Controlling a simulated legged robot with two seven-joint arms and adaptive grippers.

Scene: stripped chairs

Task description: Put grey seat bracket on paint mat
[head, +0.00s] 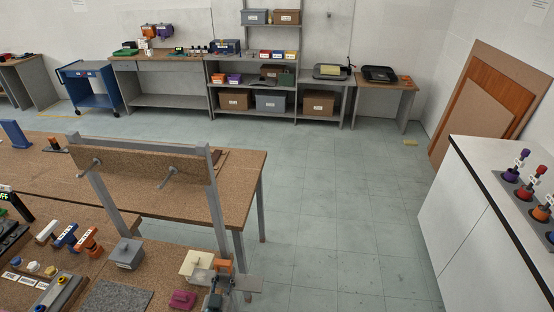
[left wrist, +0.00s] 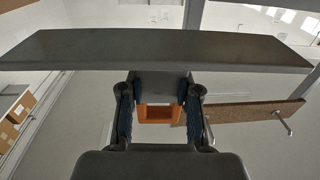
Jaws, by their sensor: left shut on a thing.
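My left gripper (head: 222,280) is over the right end of the near bench. In the left wrist view its two fingers (left wrist: 159,112) are shut on the grey seat bracket, a wide flat grey bar (left wrist: 155,50) with a block between the fingers. The grey paint mat (head: 115,298) lies flat on the bench, left of the gripper, bare where visible. My right gripper is not in view.
A grey box (head: 127,252), a cream block (head: 196,264) and a purple piece (head: 182,300) stand between or near mat and gripper. White, blue and orange (head: 88,242) brackets lie further left. A tall frame with a brown board (head: 140,163) rises behind.

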